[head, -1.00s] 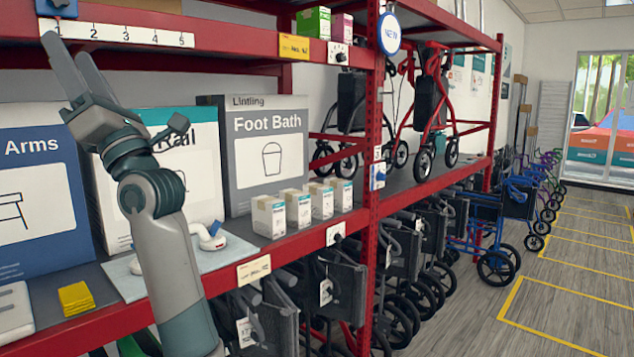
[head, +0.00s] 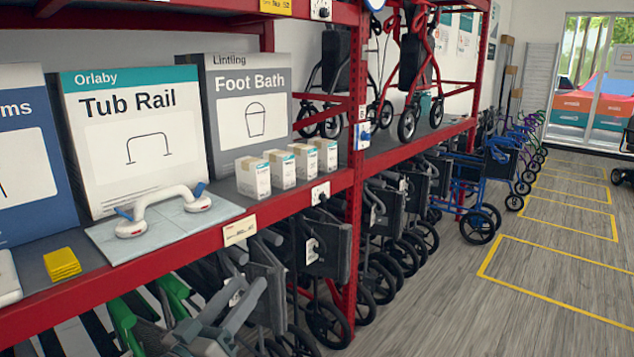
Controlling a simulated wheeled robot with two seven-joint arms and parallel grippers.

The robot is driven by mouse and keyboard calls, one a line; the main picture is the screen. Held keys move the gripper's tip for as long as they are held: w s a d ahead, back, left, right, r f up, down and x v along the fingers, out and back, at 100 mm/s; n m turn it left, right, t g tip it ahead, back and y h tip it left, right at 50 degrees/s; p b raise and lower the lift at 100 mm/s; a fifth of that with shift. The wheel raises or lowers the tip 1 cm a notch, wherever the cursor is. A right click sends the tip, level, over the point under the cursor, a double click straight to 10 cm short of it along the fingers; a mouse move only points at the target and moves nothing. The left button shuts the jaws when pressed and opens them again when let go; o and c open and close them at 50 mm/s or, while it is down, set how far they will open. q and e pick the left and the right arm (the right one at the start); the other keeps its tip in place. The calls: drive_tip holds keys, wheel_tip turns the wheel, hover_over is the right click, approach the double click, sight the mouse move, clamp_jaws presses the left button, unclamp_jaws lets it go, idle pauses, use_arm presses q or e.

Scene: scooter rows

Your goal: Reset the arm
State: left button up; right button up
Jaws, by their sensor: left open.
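My left gripper (head: 250,285) is low in the head view, in front of and below the lower red shelf edge. Its two light grey fingers point up and to the right, apart, with nothing between them. My right gripper is not in view.
The shelf (head: 290,208) holds a white tub rail (head: 160,204) on a pale tile, a Tub Rail box (head: 130,150), a Foot Bath box (head: 250,110), small cartons (head: 282,170) and a yellow block (head: 62,263). Grey floor (head: 440,310) at right is clear.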

use_arm(q)
drive_tip(key=s+f+g+y, duration=0.1)
drive_tip(key=s+f+g, duration=0.25)
drive_tip(key=f, duration=0.45)
drive_tip(key=s+f+m+g+y, duration=0.1)
drive_tip(key=s+f+g+y, duration=0.1)
drive_tip(key=s+f, duration=0.45)
drive_tip(key=s+f+g+y, duration=0.1)
drive_tip(key=s+f+g, duration=0.15)
drive_tip(key=f, duration=0.65)
drive_tip(key=s+a+f+g+y, duration=0.2)
drive_tip(key=s+a+f+g, duration=0.15)
drive_tip(key=s+f, duration=0.6)
drive_tip(key=s+a+f+g+y, duration=0.3)
drive_tip(key=s+a+f, duration=0.2)
drive_tip(key=s, duration=1)
drive_tip(key=w+d+f+t+h, duration=0.1)
drive_tip(key=w+d+f, duration=0.15)
drive_tip(key=f, duration=0.75)
drive_tip(key=w+d+f+t, duration=0.1)
drive_tip(key=w+f, duration=0.3)
drive_tip(key=f, duration=0.7)
drive_tip(key=s+d+f+t+h, duration=0.1)
drive_tip(key=s+f, duration=0.3)
drive_tip(key=f, duration=1)
drive_tip(key=shift+d+m, duration=0.4)
drive_tip(key=shift+d, duration=0.3)
